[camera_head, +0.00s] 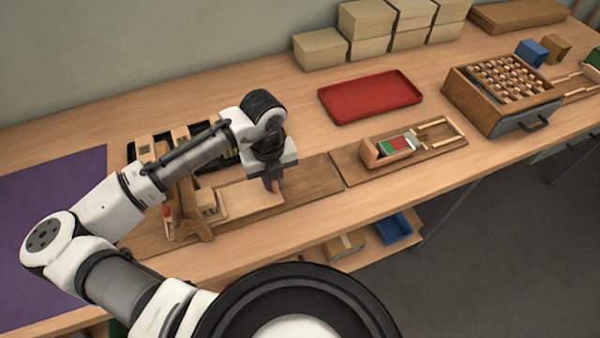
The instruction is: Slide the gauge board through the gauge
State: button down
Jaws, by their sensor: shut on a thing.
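The gauge board (245,202) is a pale flat wooden board lying on a darker wooden base board (318,178). The gauge (186,206) looks like a wooden frame with upright posts at the board's left end. I cannot tell whether the board's left end is inside the frame or only beside it. My gripper (272,184) points down at the board's right end and is shut on it. The fingertips are small and partly hidden by the gripper body. My arm covers part of the gauge.
A red tray (370,97) lies behind, to the right. A fixture (388,150) with red and green blocks sits on another base board. A wooden box of pegs (497,112) stands at right. A purple mat (50,215) lies at left; pale boxes (364,35) line the back.

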aim_at(240, 198)
jog(key=shift+s+a+r+b, duration=0.15)
jog(key=shift+s+a, duration=0.25)
jog(key=shift+a, duration=0.9)
jog(key=shift+s+a+f+b, duration=0.15)
jog(key=shift+s+a, duration=0.3)
jog(key=shift+a, duration=0.9)
jog(key=shift+s+a+r+b, duration=0.15)
jog(key=shift+s+a+b, duration=0.2)
jog(key=shift+a, duration=0.95)
jog(key=c, duration=1.4)
grip_release()
jog(key=shift+s+d, duration=0.1)
jog(key=shift+s, duration=0.05)
notch_tip(240, 198, up, 14)
jog(key=b, duration=0.1)
